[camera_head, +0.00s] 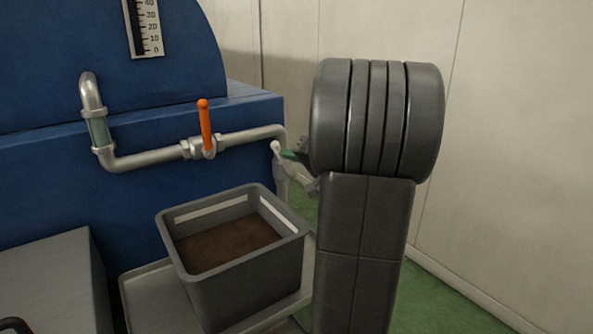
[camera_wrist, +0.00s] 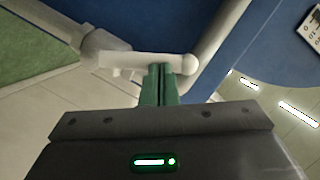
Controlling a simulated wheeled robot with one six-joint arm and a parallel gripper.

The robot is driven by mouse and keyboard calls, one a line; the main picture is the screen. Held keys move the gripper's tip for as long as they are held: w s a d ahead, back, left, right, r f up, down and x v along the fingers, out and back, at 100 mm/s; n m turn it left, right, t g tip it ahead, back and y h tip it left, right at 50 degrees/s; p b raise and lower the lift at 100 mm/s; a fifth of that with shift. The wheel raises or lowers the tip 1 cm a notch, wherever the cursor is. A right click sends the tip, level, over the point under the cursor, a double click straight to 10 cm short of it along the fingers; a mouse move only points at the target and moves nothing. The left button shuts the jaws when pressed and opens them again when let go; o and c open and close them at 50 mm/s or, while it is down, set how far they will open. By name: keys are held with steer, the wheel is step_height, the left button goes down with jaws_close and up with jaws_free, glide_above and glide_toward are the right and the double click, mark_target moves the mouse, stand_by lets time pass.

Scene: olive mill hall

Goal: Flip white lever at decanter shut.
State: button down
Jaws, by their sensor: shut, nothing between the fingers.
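The white lever (camera_head: 276,148) is at the right end of the decanter's pipe, just left of my arm in the head view. Most of its valve is hidden there by my arm. In the wrist view the white lever (camera_wrist: 130,62) lies across the picture, with a round knob at its right end and the valve body at its left. My gripper (camera_head: 288,154) has green fingers that are shut and empty. In the wrist view the fingertips (camera_wrist: 158,70) are right at the lever near its knob; I cannot tell whether they touch it.
The blue decanter (camera_head: 50,165) carries a grey pipe (camera_head: 145,159) with an upright orange lever (camera_head: 206,125). A grey crate (camera_head: 240,275) with brown contents stands below on a grey platform (camera_head: 150,295). Pale walls and green floor lie to the right.

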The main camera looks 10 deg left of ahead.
steer(key=s+a+f+n+t+h+b, duration=0.1)
steer(key=n+b, duration=0.5)
steer(key=b, duration=0.9)
step_height(320, 180, down, 4)
steer(key=s+a+h, duration=0.1)
steer(key=s+a, duration=0.1)
steer(key=shift+s+a+r+n, duration=0.2)
steer(key=shift+s+a+n, duration=0.1)
steer(key=shift+b, duration=0.5)
